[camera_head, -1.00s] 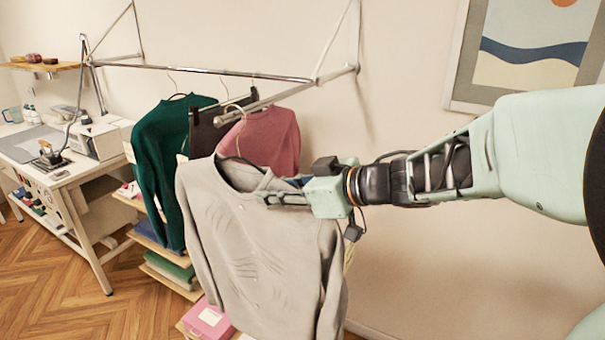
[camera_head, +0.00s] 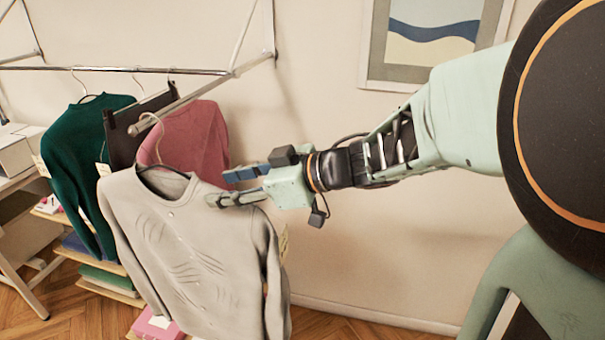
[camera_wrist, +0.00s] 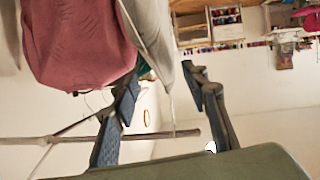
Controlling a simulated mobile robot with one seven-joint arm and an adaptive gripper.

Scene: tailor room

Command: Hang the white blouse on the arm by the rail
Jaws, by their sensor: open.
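The pale grey-white blouse (camera_head: 185,235) hangs on a dark hanger in the head view. Its hook (camera_head: 152,125) is at the outer end of the metal arm (camera_head: 200,95) that juts out from the rail (camera_head: 60,69). My gripper (camera_head: 222,187) is open at the blouse's right shoulder. Its lower finger overlaps the shoulder in the picture, and I cannot tell whether it touches. In the wrist view, my gripper (camera_wrist: 165,115) has its fingers spread, with an edge of the blouse (camera_wrist: 158,45) showing between and beyond them.
A pink top (camera_head: 195,140), a dark garment (camera_head: 125,140) and a green sweater (camera_head: 75,160) hang close behind the blouse. Shelves with folded cloth (camera_head: 105,277) stand below. A framed picture (camera_head: 430,45) is on the wall.

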